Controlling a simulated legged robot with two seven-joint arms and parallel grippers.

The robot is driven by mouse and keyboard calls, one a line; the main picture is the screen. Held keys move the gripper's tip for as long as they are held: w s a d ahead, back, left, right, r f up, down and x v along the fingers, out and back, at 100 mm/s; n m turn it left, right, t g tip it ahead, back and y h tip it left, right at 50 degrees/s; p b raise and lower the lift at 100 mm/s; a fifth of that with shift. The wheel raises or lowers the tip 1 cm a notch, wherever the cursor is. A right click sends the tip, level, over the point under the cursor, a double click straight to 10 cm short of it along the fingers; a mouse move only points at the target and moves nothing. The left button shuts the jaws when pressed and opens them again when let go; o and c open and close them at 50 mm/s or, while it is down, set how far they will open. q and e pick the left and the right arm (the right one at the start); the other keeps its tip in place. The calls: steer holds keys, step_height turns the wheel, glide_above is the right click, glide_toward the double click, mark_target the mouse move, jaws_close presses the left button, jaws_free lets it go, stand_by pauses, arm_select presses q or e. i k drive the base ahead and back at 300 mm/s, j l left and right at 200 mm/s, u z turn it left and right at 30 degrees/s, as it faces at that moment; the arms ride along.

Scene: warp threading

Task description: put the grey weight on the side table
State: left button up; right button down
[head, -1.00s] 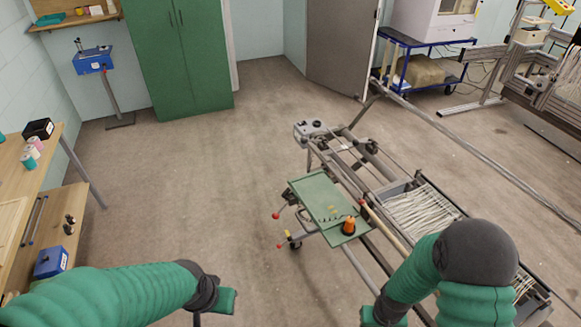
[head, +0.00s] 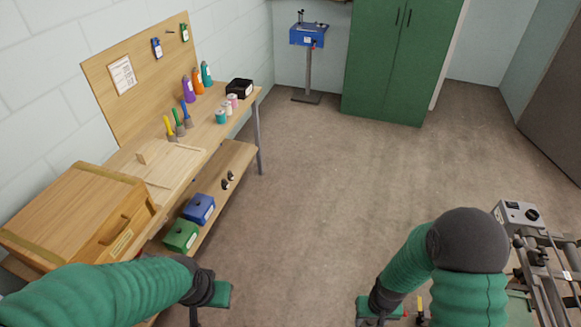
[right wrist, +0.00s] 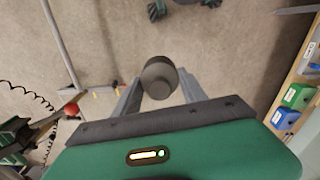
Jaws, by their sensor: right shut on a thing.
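The grey weight (right wrist: 158,76), a dark grey stepped cylinder, sits between the two fingers of my right gripper (right wrist: 160,92) in the right wrist view. The gripper is shut on it and holds it above the floor. In the head view only the back of my right gripper (head: 378,308) shows, low at the right of centre; the weight is hidden there. My left gripper (head: 212,294) is at the bottom left of centre, and its fingers are out of sight. A wooden table (head: 190,146) with a pegboard stands at the left, well away from the right gripper.
The table carries a wooden chest (head: 70,215), bottles, spools and a black box (head: 239,88). Its lower shelf holds blue (head: 199,208) and green (head: 182,235) boxes. A grey metal frame (head: 540,260) stands at the right. Open floor (head: 310,190) lies between.

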mark_target(180, 156)
steer(key=i, duration=2.2)
steer(key=i+l+u, duration=0.1)
steer(key=i+u, duration=0.2)
steer(key=i, duration=0.25)
steer(key=i+l+u, duration=0.3)
steer(key=i, duration=0.25)
steer(key=i+l+u, duration=0.35)
steer(key=i, duration=0.2)
steer(key=u, duration=2.25)
steer(key=i+u, duration=0.15)
steer(key=u, duration=0.2)
steer(key=i+j+u, duration=0.1)
steer(key=u, duration=0.2)
steer(key=i+u, duration=0.35)
steer(key=k+l, duration=0.05)
steer(key=k, duration=0.05)
